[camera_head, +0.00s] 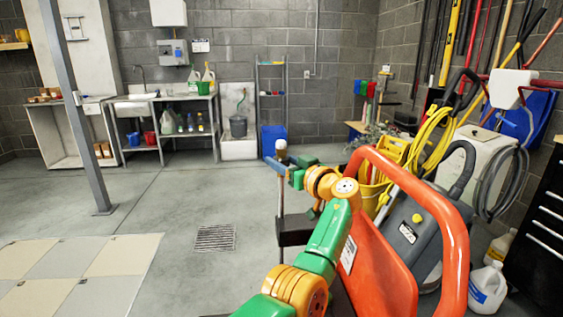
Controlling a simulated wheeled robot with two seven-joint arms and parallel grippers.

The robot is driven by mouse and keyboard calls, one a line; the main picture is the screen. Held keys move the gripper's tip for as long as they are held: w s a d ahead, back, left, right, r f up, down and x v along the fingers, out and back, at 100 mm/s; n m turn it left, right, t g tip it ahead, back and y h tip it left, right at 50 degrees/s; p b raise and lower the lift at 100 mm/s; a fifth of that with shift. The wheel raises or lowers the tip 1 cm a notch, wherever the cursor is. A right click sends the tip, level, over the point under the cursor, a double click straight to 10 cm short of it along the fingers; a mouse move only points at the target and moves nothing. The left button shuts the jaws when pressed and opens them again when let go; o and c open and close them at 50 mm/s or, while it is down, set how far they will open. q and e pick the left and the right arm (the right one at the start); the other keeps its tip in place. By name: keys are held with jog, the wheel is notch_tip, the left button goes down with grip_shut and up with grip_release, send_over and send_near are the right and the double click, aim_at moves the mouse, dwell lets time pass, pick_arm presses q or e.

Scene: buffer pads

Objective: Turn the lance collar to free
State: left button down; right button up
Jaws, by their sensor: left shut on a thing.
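My left arm, green and orange, reaches up from the bottom middle in the head view. My left gripper (283,166) is shut at the top of a thin upright post beside the orange-red cart (386,270). What it grips looks like the lance collar, a small piece under a pale and brown cap (281,150). The fingers and wrist hide most of the collar, so its turn position cannot be read. My right gripper is not in view.
The cart's thick orange-red handle (457,250) rises close to the right of my arm. Behind it stand a grey floor machine (411,237) and a yellow bucket. A grey post (76,105) stands at left. White jugs (487,289) are at right.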

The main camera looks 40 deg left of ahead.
aim_at(286, 163)
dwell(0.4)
pick_arm(q)
jog(key=shift+c, duration=1.5)
grip_release()
jog(key=shift+f, duration=0.1)
jog(key=d, duration=0.2)
jog(key=d+b, duration=0.1)
jog(key=d, duration=0.1)
jog(key=s+d, duration=0.1)
jog(key=d, duration=0.1)
jog(key=shift+d+b, duration=0.15)
jog(key=shift+b, duration=0.2)
jog(key=shift+s+d, duration=0.1)
jog(key=shift+d, duration=0.2)
